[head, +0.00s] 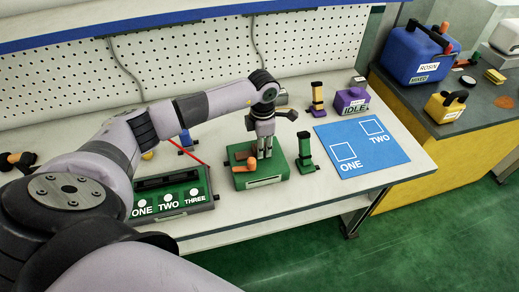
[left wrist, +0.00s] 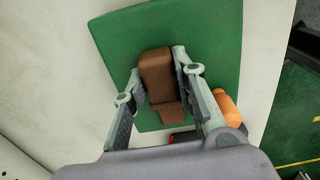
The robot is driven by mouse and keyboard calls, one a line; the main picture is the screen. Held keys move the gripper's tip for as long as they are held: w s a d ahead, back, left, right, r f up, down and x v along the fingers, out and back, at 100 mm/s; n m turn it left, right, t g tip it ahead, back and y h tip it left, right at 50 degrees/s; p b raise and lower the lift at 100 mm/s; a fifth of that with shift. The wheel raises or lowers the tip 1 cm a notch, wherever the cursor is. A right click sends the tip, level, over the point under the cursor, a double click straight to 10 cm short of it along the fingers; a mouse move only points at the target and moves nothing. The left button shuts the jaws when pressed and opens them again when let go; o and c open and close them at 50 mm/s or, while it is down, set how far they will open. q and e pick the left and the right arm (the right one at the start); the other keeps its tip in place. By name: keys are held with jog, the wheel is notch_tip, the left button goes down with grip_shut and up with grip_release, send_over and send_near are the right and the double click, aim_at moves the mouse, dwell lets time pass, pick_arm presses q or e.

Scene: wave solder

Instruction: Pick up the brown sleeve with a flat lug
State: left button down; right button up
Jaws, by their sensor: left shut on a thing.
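The brown sleeve (left wrist: 158,75) shows in the left wrist view as a blocky brown piece with a narrower flat lug at its lower end. My left gripper (left wrist: 156,86) has its fingers on either side of it and is shut on it. In the head view the left gripper (head: 264,154) points down over the green tray (head: 265,183). The sleeve is largely hidden there by the fingers. I cannot tell whether it touches the tray. My right gripper is in neither view.
An orange piece (left wrist: 227,108) lies on the tray, close beside one finger. A green stand (head: 305,153) is just right of the tray. A green box (head: 172,210) marked ONE, TWO, THREE is left. The blue mat (head: 377,152) is right, with bare space inside its squares.

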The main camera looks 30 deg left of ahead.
pick_arm(q)
jog(key=shift+r, duration=0.15)
notch_tip(320, 180, up, 20)
jog(key=b, duration=0.3)
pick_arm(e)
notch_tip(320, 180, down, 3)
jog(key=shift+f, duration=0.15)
pick_arm(q)
jog(key=shift+w+d+f, duration=0.1)
jog(key=shift+f, duration=0.15)
